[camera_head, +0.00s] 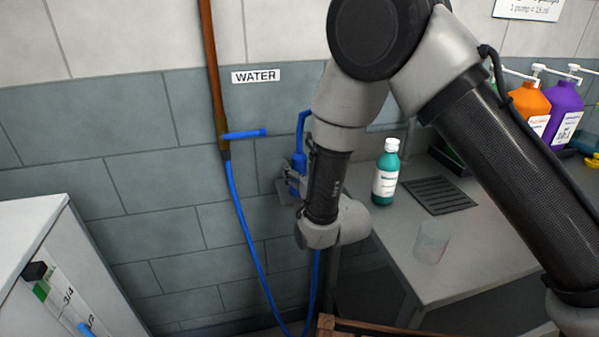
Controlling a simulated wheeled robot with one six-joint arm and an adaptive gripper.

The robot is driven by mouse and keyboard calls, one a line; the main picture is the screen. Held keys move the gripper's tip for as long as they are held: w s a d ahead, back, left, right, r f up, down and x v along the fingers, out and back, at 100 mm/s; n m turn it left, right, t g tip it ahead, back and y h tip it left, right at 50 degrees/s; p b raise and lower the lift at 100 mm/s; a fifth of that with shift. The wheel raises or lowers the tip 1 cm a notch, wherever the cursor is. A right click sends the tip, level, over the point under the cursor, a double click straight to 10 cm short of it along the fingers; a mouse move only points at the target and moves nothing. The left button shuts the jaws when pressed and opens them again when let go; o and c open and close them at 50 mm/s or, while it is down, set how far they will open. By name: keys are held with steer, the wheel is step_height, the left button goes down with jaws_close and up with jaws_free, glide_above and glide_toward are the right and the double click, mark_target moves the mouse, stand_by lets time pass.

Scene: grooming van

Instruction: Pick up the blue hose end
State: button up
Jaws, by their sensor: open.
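The blue hose (242,220) drops from the copper pipe, runs along the wall to the bottom edge, and rises again behind my wrist. The blue hose end (299,162) stands roughly upright against the wall, left of my forearm, with a curved blue part above it. My gripper (287,186) shows as small grey parts beside the lower part of the hose end. It is open; the rest is hidden behind my forearm and wrist. I cannot tell whether its fingers are around the hose end or touching it.
A copper pipe (210,75) with a blue lever (245,134) stands left of the WATER sign (256,76). A grey counter (455,270) at right holds a green bottle (386,172), a clear cup (432,241) and pump bottles. A white cabinet (45,235) stands at left.

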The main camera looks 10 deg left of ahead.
steer(key=shift+w+a, duration=0.3)
steer(key=shift+w, duration=0.1)
steer(key=shift+c, duration=0.4)
steer(key=c, duration=1.2)
steer(key=shift+r, duration=0.1)
step_height(320, 180, up, 14)
steer(key=shift+r, duration=0.1)
steer(key=shift+s, duration=0.1)
